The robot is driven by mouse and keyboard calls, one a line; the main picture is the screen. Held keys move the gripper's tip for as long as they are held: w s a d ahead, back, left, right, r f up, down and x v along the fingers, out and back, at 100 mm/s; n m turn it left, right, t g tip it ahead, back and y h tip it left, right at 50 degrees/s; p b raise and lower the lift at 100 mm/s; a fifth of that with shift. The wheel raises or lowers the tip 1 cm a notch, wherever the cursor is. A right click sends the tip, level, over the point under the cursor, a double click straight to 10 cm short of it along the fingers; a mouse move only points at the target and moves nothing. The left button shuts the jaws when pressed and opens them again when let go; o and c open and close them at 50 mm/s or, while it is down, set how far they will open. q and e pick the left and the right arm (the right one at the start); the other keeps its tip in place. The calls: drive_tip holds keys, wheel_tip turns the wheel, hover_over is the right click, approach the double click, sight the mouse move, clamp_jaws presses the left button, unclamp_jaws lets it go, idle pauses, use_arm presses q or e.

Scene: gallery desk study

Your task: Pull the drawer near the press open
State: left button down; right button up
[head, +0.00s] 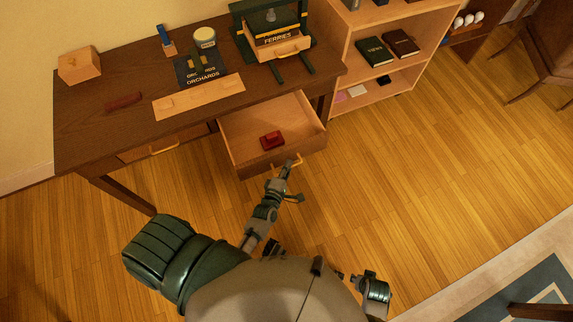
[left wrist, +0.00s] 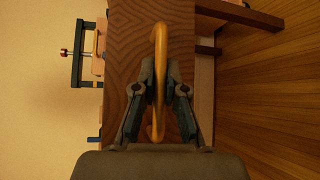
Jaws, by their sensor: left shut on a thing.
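The drawer (head: 240,140) near the press (head: 268,20) stands well out from the desk, its inside showing. A dark red object (head: 272,140) lies in it. My left gripper (head: 287,167) is at the drawer's front, shut on the yellow handle (left wrist: 160,60). In the left wrist view, the handle runs between the two fingers (left wrist: 160,88), with the dark wood drawer front (left wrist: 130,45) behind it. The press also shows at the left of that view (left wrist: 78,55). Part of my right arm shows low in the head view, but its fingers are unclear.
The desk (head: 85,125) holds a wooden block (head: 79,65), a dark red item (head: 123,102), a pale board (head: 200,98) and a round tin (head: 205,38). A second, shut drawer (head: 165,147) is at the left. A bookshelf (head: 350,60) stands right. The floor in front is clear.

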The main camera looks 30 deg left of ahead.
use_arm(q)
drive_tip(key=shift+s+d+f, duration=0.1)
drive_tip(key=shift+d+f, duration=0.05)
drive_tip(key=c, duration=1.2)
unclamp_jaws()
drive_tip(key=shift+d, duration=0.1)
drive_tip(key=shift+s, duration=0.3)
drive_tip(key=s+r, duration=0.1)
drive_tip(key=s, duration=1)
drive_tip(key=shift+d+r, duration=0.35)
drive_tip(key=shift+d, duration=0.05)
